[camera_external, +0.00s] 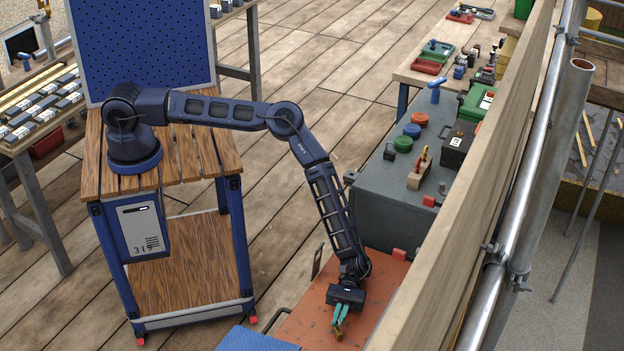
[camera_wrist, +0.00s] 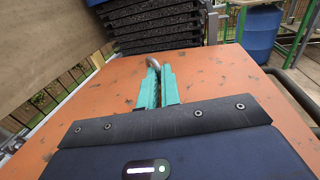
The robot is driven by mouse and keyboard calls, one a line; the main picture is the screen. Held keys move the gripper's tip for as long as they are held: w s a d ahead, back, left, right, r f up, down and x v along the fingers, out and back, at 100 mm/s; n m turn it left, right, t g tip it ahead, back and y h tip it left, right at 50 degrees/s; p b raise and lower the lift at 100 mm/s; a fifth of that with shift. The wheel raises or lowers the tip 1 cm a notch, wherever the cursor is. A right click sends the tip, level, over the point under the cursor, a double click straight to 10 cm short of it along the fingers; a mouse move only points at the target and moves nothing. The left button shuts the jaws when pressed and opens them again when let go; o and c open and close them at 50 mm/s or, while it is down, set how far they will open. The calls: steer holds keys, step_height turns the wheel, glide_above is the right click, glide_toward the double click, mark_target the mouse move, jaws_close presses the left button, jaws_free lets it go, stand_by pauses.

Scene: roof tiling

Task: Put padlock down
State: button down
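My gripper (camera_external: 340,316) has teal fingers and points down over an orange-red surface (camera_external: 300,322). It is shut on a padlock, whose brassy body (camera_external: 338,335) shows at the fingertips in the external view. In the wrist view my gripper (camera_wrist: 157,88) has its fingers close together, with a grey curved shackle (camera_wrist: 153,63) at their tips. The rest of the padlock is hidden by the fingers there. The padlock is at or just above the orange-red surface; I cannot tell whether it touches.
The orange-red surface is largely bare around my gripper. A grey chest (camera_external: 385,215) with several small items stands beyond it. A wooden board (camera_external: 480,190) runs along the right. In the wrist view, black stacked slabs (camera_wrist: 160,22) and a blue barrel (camera_wrist: 262,30) stand behind.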

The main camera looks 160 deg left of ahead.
steer(key=c, duration=2)
jaws_free()
steer(key=shift+f, duration=0.15)
steer(key=o, duration=0.4)
steer(key=s+a, duration=0.1)
steer(key=s, duration=0.1)
steer(key=s+a+r, duration=0.1)
steer(key=s+a, duration=0.1)
steer(key=shift+s+r, duration=0.1)
steer(key=shift+r, duration=0.05)
step_height(320, 180, up, 6)
steer(key=shift+d+r, duration=0.1)
steer(key=shift+d, duration=0.1)
